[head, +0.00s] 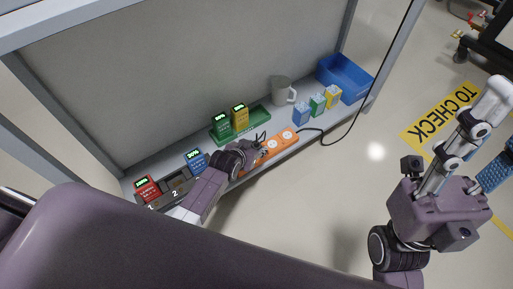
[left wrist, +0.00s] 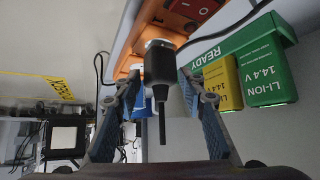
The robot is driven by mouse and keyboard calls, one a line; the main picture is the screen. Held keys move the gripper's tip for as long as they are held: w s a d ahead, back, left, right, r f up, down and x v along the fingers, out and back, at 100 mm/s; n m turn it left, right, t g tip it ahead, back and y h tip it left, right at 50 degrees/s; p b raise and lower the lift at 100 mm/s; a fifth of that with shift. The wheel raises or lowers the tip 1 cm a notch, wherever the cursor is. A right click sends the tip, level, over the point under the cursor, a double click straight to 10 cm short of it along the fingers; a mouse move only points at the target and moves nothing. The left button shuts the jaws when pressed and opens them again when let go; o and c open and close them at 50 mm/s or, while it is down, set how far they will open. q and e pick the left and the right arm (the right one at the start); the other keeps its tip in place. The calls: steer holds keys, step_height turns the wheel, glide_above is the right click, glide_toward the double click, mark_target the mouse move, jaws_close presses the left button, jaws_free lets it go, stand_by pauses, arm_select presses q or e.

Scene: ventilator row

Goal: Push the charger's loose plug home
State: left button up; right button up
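The black plug (left wrist: 160,65) stands at a white round socket of the orange power strip (left wrist: 128,32); its cord end points toward my left wrist camera. I cannot tell how deep it sits. My left gripper (left wrist: 160,82) has its two blue-padded fingers on either side of the plug, with gaps showing on both sides. In the head view my left gripper (head: 262,152) is over the strip's left part and hides the plug. The strip (head: 284,140) lies along the shelf's front. The charger (head: 178,182) is left of it. My right gripper (head: 497,125) is open, empty, far right.
A green tray (head: 222,138) holds a green and a yellow battery behind the strip. Red (head: 147,188) and blue (head: 196,160) batteries sit in the charger. A mug (head: 281,91), small boxes (head: 318,104) and a blue bin (head: 344,78) stand right. A black cable (head: 353,125) loops off the shelf.

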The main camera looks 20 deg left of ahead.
arm_select(q)
jaws_close()
steer(key=shift+f, duration=0.55)
stand_by(0.5)
steer(key=o, duration=0.6)
jaws_free()
steer(key=v, duration=1.2)
steer(key=shift+w+r, duration=0.1)
